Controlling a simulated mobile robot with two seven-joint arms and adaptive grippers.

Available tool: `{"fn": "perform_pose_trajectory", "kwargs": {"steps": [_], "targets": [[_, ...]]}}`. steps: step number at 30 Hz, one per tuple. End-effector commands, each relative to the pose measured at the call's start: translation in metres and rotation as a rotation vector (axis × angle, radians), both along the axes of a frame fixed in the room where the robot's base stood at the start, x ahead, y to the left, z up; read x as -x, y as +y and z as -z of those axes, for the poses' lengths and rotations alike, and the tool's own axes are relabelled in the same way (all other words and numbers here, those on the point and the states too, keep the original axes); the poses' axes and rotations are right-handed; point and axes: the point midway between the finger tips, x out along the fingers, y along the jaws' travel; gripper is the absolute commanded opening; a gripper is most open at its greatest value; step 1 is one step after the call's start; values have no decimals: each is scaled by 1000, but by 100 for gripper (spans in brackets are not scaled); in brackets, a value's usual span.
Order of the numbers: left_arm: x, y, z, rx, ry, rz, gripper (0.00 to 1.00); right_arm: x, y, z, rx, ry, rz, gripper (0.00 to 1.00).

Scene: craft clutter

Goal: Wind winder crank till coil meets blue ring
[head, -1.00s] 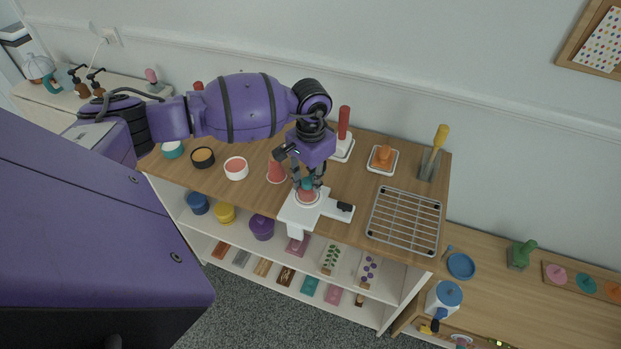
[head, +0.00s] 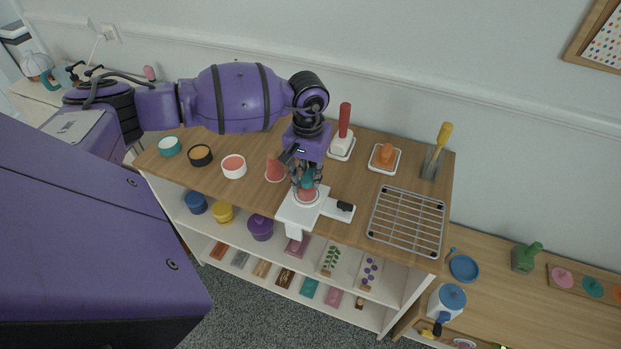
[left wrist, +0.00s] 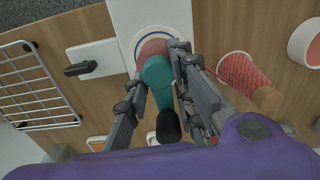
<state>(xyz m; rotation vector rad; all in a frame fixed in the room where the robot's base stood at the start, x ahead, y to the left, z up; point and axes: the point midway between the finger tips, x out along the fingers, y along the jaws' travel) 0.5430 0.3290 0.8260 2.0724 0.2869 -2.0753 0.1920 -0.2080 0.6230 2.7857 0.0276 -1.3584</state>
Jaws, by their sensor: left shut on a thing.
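The white winder (head: 294,216) stands at the front edge of the wooden top. Its round red coil (left wrist: 152,47) sits on the white plate, inside a thin blue ring (left wrist: 133,43); a pale gap seems to show between them. The teal crank (left wrist: 160,78) with its black knob (left wrist: 168,127) lies above the coil. My left gripper (head: 306,184) points down over the winder. In the left wrist view its fingers (left wrist: 162,72) are shut on the teal crank, one on each side. The fingers hide part of the coil and ring. My right gripper is not in view.
A black knob (head: 345,207) sits on the winder's side arm. A wire rack (head: 406,222) lies right. A red-handled tool (head: 344,125) stands behind.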

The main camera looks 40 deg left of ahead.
Motion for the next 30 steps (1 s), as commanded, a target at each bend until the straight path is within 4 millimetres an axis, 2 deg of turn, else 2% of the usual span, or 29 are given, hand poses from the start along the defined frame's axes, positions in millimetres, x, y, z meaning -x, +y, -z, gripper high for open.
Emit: {"fn": "perform_pose_trajectory", "kwargs": {"steps": [30], "targets": [[7, 10, -1, -5, -4, -967, 0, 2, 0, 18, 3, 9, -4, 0]]}}
